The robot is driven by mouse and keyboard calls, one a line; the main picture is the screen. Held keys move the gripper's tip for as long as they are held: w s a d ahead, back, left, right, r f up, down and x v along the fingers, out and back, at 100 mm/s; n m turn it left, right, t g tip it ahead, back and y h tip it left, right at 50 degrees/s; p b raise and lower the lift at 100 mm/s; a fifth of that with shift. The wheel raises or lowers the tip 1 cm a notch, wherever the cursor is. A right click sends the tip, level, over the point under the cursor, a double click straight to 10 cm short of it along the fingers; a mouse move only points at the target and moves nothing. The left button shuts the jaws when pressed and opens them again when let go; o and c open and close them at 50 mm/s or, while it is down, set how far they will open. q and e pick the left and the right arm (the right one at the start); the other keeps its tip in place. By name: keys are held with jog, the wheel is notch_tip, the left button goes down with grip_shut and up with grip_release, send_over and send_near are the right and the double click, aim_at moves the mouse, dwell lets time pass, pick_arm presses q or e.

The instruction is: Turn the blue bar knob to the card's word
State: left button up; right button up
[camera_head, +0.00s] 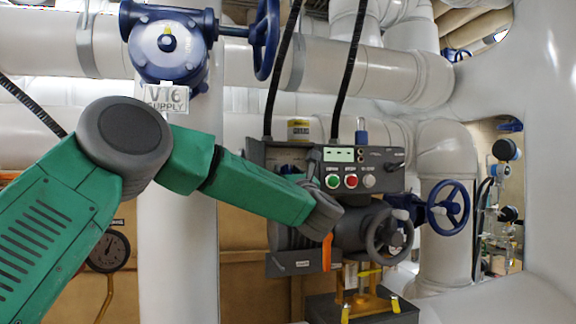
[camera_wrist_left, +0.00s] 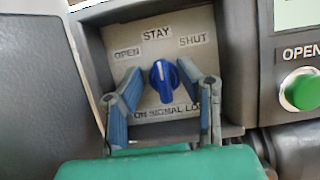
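The blue bar knob (camera_wrist_left: 164,79) sits on a pale plate (camera_wrist_left: 190,20) in a dark recess in the left wrist view. Labels OPEN, STAY and SHUT fan around its top, and a line below is partly covered. Its white mark points up, roughly toward STAY. My left gripper (camera_wrist_left: 160,83) is open, with one finger on each side of the knob; whether either touches it I cannot tell. In the head view my left arm hides the knob. My right gripper is not in view.
A control panel (camera_head: 362,168) with green, red and grey buttons is right of my left wrist. A grey handwheel (camera_head: 389,236) and blue handwheel (camera_head: 448,207) are farther right. An orange lever (camera_head: 327,252) hangs below my wrist. Black cables and white pipes (camera_head: 385,75) rise behind.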

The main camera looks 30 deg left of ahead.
pick_arm(q)
jog(key=shift+w+a+r, duration=0.15)
jog(key=shift+w+r, duration=0.05)
jog(key=shift+w+d+r, duration=0.1)
jog(key=shift+d, duration=0.1)
jog(key=shift+a, duration=0.15)
grip_shut()
